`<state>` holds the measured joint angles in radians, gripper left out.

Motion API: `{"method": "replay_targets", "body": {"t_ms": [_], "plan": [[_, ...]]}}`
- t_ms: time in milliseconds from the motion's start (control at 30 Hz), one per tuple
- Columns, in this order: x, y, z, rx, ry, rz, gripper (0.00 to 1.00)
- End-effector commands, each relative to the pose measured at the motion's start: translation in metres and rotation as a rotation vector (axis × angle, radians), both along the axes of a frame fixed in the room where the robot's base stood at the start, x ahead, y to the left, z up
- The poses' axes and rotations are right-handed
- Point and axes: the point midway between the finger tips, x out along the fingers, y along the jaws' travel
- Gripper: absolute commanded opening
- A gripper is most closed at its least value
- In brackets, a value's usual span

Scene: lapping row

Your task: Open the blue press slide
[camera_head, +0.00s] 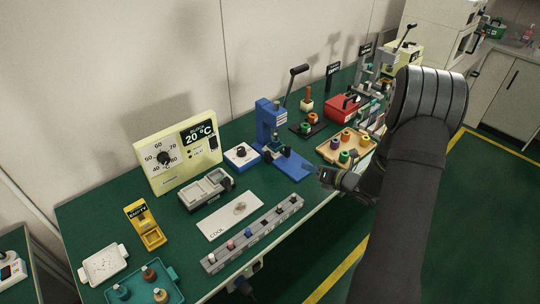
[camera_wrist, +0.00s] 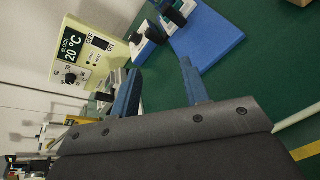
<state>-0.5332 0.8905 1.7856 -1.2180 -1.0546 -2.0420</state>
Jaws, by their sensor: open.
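The blue press (camera_head: 268,124) stands on the green bench near the wall, with its black-handled lever raised. Its flat blue base (camera_head: 295,168) reaches toward the bench's front edge, and a small dark part sits on it below the press head. I cannot make out a separate slide or its position. The blue base also shows in the wrist view (camera_wrist: 212,42), top centre. My gripper (camera_head: 323,176) is just right of the base's front end, apparently above the bench edge. In the wrist view my gripper (camera_wrist: 158,78) has its two blue-grey fingers apart with nothing between them.
A cream 20 °C block unit (camera_head: 178,153) is further left. A grey rack with several vials (camera_head: 252,234) lies along the front edge. A wooden tray (camera_head: 346,150) is to the right.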

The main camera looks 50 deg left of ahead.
Motion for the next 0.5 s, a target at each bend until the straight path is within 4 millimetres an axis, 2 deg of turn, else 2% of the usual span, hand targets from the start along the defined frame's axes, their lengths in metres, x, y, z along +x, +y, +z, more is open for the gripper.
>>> {"method": "replay_targets", "body": {"t_ms": [100, 200, 333, 500], "plan": [[-0.012, 0.014, 0.007, -0.033, -0.241, 0.089, 0.42], [-0.019, 0.021, 0.011, -0.056, -0.406, 0.151, 0.42], [-0.025, 0.027, 0.014, -0.074, -0.544, 0.205, 0.42], [-0.027, 0.033, 0.013, -0.082, -0.605, 0.230, 0.42]]}}
